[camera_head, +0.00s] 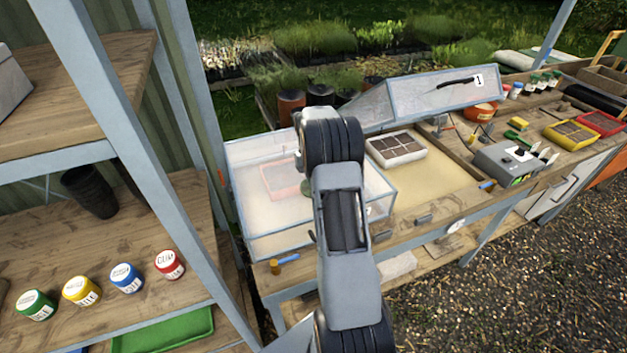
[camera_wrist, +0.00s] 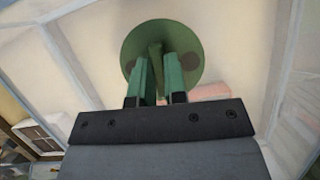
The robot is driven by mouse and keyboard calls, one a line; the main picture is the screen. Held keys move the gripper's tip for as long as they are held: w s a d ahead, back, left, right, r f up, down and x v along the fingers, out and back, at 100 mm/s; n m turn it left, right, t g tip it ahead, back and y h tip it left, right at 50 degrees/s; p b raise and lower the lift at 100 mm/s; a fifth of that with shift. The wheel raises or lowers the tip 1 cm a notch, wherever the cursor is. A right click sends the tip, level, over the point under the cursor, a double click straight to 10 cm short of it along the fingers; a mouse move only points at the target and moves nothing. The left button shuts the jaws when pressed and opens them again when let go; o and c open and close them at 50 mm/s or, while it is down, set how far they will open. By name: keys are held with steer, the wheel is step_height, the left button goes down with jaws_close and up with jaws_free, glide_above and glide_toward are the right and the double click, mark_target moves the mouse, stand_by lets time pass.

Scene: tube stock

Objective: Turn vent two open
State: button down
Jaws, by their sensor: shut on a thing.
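A round green vent disc (camera_wrist: 180,35) with a raised middle fin (camera_wrist: 156,62) shows in the wrist view on the clear panel of a box. Two dark spots show on the disc, one on each side. My gripper (camera_wrist: 166,72) has its green fingers on both sides of the fin and is shut on it. In the head view my arm hides the gripper and most of the disc. The closed clear box (camera_head: 262,240) stands at the left of the bench. I see no number two on it.
A pale seedling tray (camera_head: 397,149) sits right of the closed box, beneath a raised lid (camera_head: 425,97) marked 1. A grey control box (camera_head: 505,160) stands further right.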

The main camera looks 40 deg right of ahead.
steer(key=shift+w+n+h, duration=0.1)
steer(key=shift+n+h, duration=0.2)
steer(key=shift+n, duration=0.4)
steer(key=c, duration=1.2)
jaws_free()
steer(key=shift+o, duration=0.2)
steer(key=v, duration=1.3)
steer(key=shift+r+b, duration=0.3)
steer(key=shift+r, duration=0.1)
steer(key=shift+w+d, duration=0.1)
steer(key=shift+w, duration=0.1)
